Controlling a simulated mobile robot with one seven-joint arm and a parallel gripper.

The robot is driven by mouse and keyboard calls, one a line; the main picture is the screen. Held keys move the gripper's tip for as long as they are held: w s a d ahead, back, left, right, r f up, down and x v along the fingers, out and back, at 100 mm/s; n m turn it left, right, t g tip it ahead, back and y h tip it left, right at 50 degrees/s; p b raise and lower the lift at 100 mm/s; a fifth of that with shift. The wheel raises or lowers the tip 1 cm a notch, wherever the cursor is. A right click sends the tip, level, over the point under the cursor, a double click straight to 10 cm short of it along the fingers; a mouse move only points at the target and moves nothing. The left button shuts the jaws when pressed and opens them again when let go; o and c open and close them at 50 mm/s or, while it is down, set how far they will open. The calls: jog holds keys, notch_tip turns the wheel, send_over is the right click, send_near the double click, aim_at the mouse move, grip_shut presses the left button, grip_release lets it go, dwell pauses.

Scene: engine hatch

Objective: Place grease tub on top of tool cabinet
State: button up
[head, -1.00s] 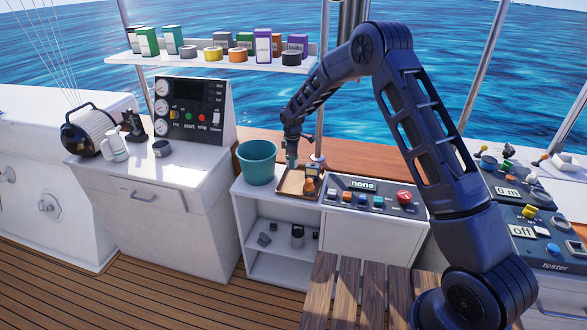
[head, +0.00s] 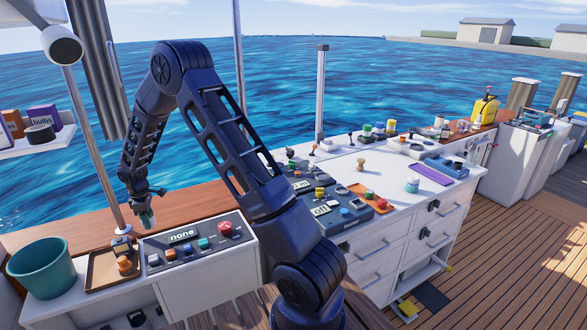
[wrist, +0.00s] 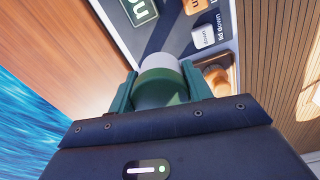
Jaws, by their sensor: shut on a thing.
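My gripper (head: 146,218) is shut on a small round green-and-white tub (wrist: 160,78), which looks like the grease tub. In the wrist view the tub sits between the two green fingers, its pale end pointing away from the wrist. In the head view the gripper hangs above the back edge of the console, near the brown tray; the tub is hard to make out there. A white cabinet with drawers and dark handles (head: 384,268), which looks like the tool cabinet, stands right of my arm. Its label does not show.
The cabinet's white top (head: 388,172) holds a teal-and-white jar (head: 412,185), a purple flat item (head: 431,174), an orange tray (head: 372,200) and many small parts. A teal bucket (head: 42,268), a brown tray (head: 103,270) and a button panel (head: 195,247) lie near my gripper.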

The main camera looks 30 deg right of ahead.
jog(key=s+d+r+m, duration=0.2)
jog(key=d+r+m, duration=0.1)
jog(key=d, duration=1.8)
jog(key=s+d+r+m, duration=0.2)
jog(key=d+r+m, duration=0.2)
jog(key=d, duration=1.7)
jog(key=s+d+r+m, duration=0.2)
jog(key=d+r, duration=0.3)
jog(key=d, duration=1.7)
jog(key=shift+s+r+m, duration=0.1)
jog(key=shift+s+m, duration=0.05)
jog(key=shift+m, duration=0.65)
jog(key=s+d+r+m, duration=0.1)
jog(key=s+d+r, duration=0.25)
jog(key=d, duration=0.55)
jog(key=s+d+r+m, duration=0.15)
jog(key=s+d, duration=0.35)
jog(key=d, duration=0.5)
notch_tip(320, 180, up, 5)
send_over(384, 189)
jog(key=shift+m, duration=0.45)
jog(key=f, duration=2)
jog(key=shift+w, duration=0.25)
